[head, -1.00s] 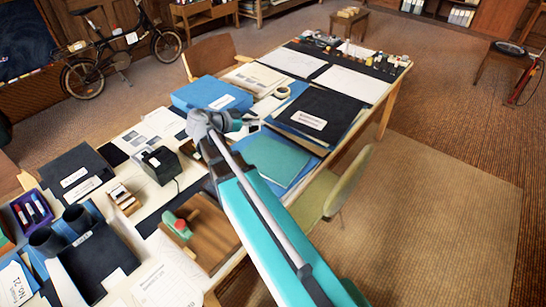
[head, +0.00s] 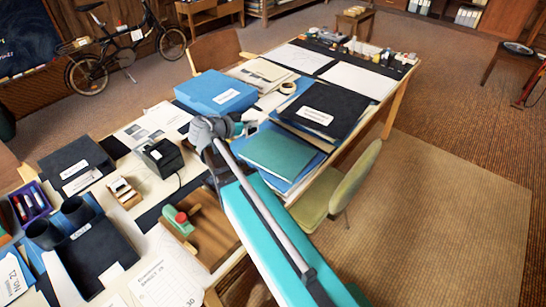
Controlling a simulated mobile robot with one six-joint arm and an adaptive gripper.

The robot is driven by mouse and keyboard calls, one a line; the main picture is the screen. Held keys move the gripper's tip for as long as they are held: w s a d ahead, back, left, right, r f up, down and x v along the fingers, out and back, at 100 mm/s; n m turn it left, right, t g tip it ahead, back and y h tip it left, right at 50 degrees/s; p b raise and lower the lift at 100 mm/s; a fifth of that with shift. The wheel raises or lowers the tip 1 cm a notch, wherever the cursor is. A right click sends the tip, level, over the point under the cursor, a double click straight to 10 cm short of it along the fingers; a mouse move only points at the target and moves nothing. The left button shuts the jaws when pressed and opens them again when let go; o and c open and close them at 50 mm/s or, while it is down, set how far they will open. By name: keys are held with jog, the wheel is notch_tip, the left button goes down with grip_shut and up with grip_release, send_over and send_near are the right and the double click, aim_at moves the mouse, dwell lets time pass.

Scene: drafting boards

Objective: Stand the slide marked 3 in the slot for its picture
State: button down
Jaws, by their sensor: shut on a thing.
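My gripper (head: 247,128) is in the middle of the head view, above the long table, between the blue box and the teal folder. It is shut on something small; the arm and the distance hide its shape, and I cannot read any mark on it. A small wooden rack (head: 124,193) with pale slide-like pieces stands on the table at the left, well apart from my gripper. No number 3 and no slot pictures can be read at this size.
A black boxy device (head: 159,154) with a cable stands near the rack. A blue box (head: 216,91), a teal folder (head: 276,153) and a black folder (head: 323,108) crowd the table around my gripper. A wooden board (head: 207,238) lies in front. A green chair (head: 350,188) stands at the right.

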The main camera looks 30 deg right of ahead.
jog(key=shift+w+a+f+n+t+b, duration=0.25)
jog(key=shift+a+f+n+t+b, duration=0.3)
jog(key=shift+f, duration=0.3)
jog(key=shift+w, duration=0.1)
jog(key=w+d+f+b, duration=0.1)
jog(key=w+f+b, duration=0.2)
jog(key=w, duration=0.1)
jog(key=w+d+f+b, duration=0.2)
jog(key=w+f+b, duration=0.1)
jog(key=w, duration=0.1)
jog(key=w+d+f+b, duration=0.2)
jog(key=w+f+b, duration=0.1)
jog(key=w, duration=0.1)
jog(key=shift+w+d+f+b, duration=0.15)
jog(key=shift+w+f+b, duration=0.3)
jog(key=shift+f+b, duration=1.5)
jog(key=shift+f, duration=0.1)
